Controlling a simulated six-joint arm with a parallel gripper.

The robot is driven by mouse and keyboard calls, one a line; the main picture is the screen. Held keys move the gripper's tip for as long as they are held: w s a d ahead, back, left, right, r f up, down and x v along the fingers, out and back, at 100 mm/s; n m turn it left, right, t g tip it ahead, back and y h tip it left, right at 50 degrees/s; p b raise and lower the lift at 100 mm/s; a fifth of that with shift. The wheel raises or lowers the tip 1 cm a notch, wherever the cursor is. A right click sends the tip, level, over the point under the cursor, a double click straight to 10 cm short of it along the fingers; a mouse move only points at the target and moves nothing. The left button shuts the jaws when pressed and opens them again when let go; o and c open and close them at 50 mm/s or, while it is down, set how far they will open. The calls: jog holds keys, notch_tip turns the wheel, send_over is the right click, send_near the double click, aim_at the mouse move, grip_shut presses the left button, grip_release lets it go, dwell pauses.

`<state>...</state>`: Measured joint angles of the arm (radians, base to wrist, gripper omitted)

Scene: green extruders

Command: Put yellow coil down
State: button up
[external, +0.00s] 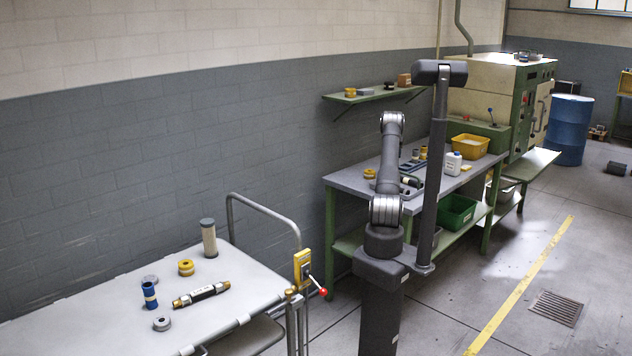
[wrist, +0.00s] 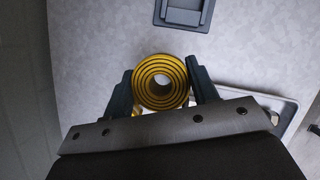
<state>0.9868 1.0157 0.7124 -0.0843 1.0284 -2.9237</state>
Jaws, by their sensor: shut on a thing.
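The yellow coil (wrist: 143,82) is a spiral-wound ring, seen end-on in the wrist view. It sits between the two dark fingers of my gripper (wrist: 162,76), one on each side, and the gripper is shut on it. The grey bench top shows beyond it; whether the coil touches the bench I cannot tell. In the external view my arm reaches over the grey workbench (external: 345,181); my gripper is mostly hidden there behind the arm. A yellow ring (external: 369,174) shows on the bench left of the arm; I cannot tell if it is the held coil.
A dark tray (wrist: 184,12) lies ahead on the bench, and a pale tray (wrist: 276,108) is at right. The bench also bears a yellow bin (external: 469,146) and a white jug (external: 453,163). Another yellow ring (external: 186,267) is on the cart (external: 235,318). Bare bench surrounds the coil's far side.

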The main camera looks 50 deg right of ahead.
jog(key=w+f, duration=0.1)
jog(key=w, duration=0.2)
jog(key=w+f, duration=0.2)
jog(key=w+a+f, duration=0.1)
jog(key=w+f, duration=0.1)
jog(key=w, duration=0.1)
jog(key=shift+w+a+f, duration=0.1)
jog(key=shift+w+f, duration=0.05)
jog(key=shift+w, duration=0.2)
jog(key=shift+f, duration=2)
jog(key=o, duration=1.1)
jog(key=shift+f, duration=0.15)
jog(key=v, duration=1.2)
jog(key=shift+w, duration=0.1)
